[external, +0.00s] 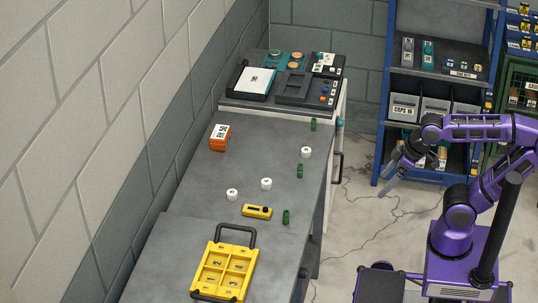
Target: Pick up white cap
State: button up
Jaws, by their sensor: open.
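Three small white caps lie on the grey bench (200,185). One white cap (306,153) is toward the bench's right edge, between two green pieces. A second white cap (266,184) is near the middle, and a third white cap (232,195) is further left. My gripper (385,180) is open and empty. It hangs to the right of the bench, over the floor, apart from all the caps.
Green pieces (286,217) stand along the bench's right side. A yellow tool (257,212), an orange box (220,137) and a yellow divided tray (224,271) are on the bench. Equipment (308,88) fills its far end. A blue shelf rack (440,90) stands behind my arm.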

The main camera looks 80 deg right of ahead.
jog(key=c, duration=0.3)
jog(key=shift+c, duration=0.2)
